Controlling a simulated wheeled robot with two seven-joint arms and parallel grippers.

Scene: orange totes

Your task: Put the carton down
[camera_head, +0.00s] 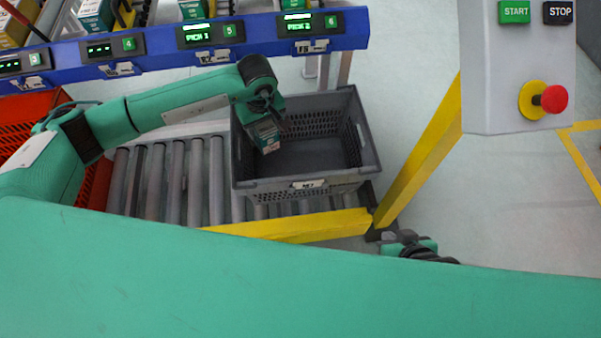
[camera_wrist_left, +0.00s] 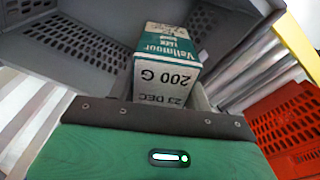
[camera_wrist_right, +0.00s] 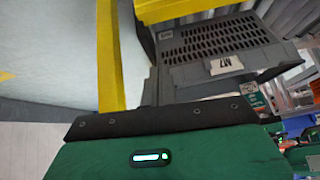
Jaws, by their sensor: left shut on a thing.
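The carton (camera_head: 267,135) is a small white and teal box inside the left part of the grey tote (camera_head: 307,184). In the left wrist view the carton (camera_wrist_left: 167,62) shows the print "200 G" and stands out from my gripper over the grey tote (camera_wrist_left: 40,50). My left gripper (camera_head: 266,112) is shut on the carton and reaches down into the tote; its fingers are mostly hidden in the left wrist view. Whether the carton touches the tote floor I cannot tell. My right gripper (camera_head: 417,247) is low at the right, outside the tote, its fingers not clearly visible.
The tote stands on a roller conveyor (camera_head: 180,180) behind a yellow rail (camera_head: 300,225). A red-orange tote (camera_head: 95,185) is at the left. A blue shelf edge (camera_head: 180,40) with displays runs above. A control box (camera_head: 520,70) hangs at the right. The tote's right part is empty.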

